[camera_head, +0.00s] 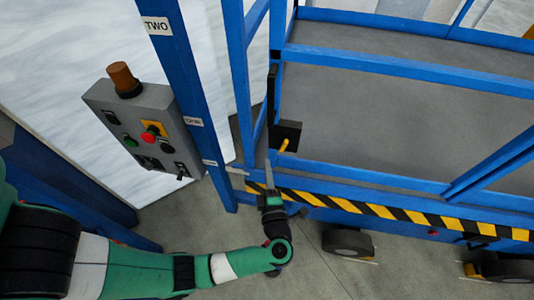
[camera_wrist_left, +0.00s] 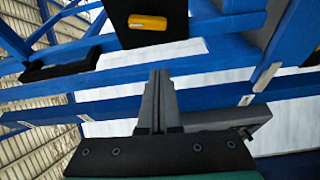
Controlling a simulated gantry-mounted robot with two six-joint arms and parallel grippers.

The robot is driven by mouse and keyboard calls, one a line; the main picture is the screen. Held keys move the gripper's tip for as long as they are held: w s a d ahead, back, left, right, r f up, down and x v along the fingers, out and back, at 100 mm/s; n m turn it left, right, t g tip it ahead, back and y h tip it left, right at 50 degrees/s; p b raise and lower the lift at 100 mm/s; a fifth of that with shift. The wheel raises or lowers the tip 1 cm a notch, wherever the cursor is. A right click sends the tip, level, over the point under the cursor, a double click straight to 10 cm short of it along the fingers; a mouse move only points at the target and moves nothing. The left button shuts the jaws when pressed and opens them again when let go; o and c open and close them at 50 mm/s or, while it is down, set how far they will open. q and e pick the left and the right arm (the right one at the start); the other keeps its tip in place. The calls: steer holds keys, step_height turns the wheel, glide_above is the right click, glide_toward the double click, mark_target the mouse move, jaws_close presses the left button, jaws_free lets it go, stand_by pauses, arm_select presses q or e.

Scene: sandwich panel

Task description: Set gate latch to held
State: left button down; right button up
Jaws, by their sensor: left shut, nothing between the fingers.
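The gate latch is a black box (camera_head: 290,131) with a yellow handle (camera_head: 283,146), mounted on the blue gate post. In the left wrist view the black latch plate (camera_wrist_left: 172,38) and its yellow handle (camera_wrist_left: 147,22) show at the top, with the handle lying roughly level. My left gripper (camera_head: 268,163) points up toward the latch, just below and left of the handle in the head view. Its fingers (camera_wrist_left: 160,78) are shut and empty, and appear apart from the handle. My right gripper is not in view.
A grey control box (camera_head: 145,125) with buttons and an orange beacon is left of the gate. Blue rails (camera_head: 400,62) surround the grey platform. A black-and-yellow striped edge (camera_head: 400,213) runs below, above wheels (camera_head: 348,242). Grey floor lies in front.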

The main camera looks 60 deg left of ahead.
arm_select(q)
steer(key=shift+v, duration=1.75)
